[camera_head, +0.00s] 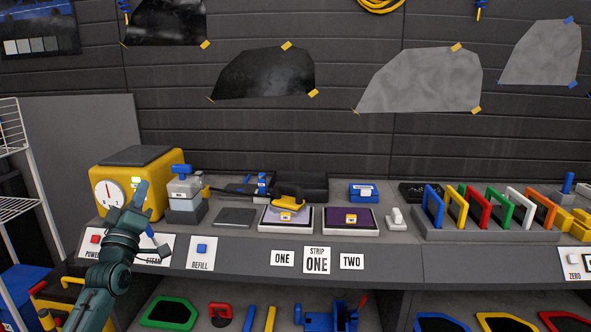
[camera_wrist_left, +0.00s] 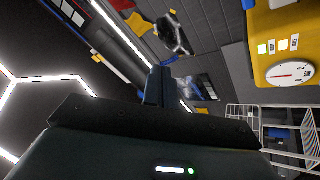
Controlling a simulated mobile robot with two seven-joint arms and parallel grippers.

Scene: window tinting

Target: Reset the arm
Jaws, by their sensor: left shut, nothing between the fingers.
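My left arm (camera_head: 105,265) reaches up from the bottom left in the head view. My left gripper (camera_head: 142,190) is shut and empty, its blue fingers pointing up in front of the right part of the yellow machine (camera_head: 165,170) with the round gauge. In the left wrist view the shut fingers of the gripper (camera_wrist_left: 157,86) point up, with nothing between them. The yellow machine (camera_wrist_left: 280,40) shows there at the upper right, apart from the fingers. The gripper and forearm hide part of the machine's front and the panel below it. My right gripper is not in view.
The bench holds a grey-and-blue bottle-like unit (camera_head: 184,190), two framed pads (camera_head: 286,230), a yellow-handled tool (camera_head: 288,198) and a rack of coloured frames (camera_head: 480,235). A white wire shelf (camera_head: 20,150) stands at the left. A lower shelf holds more tools.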

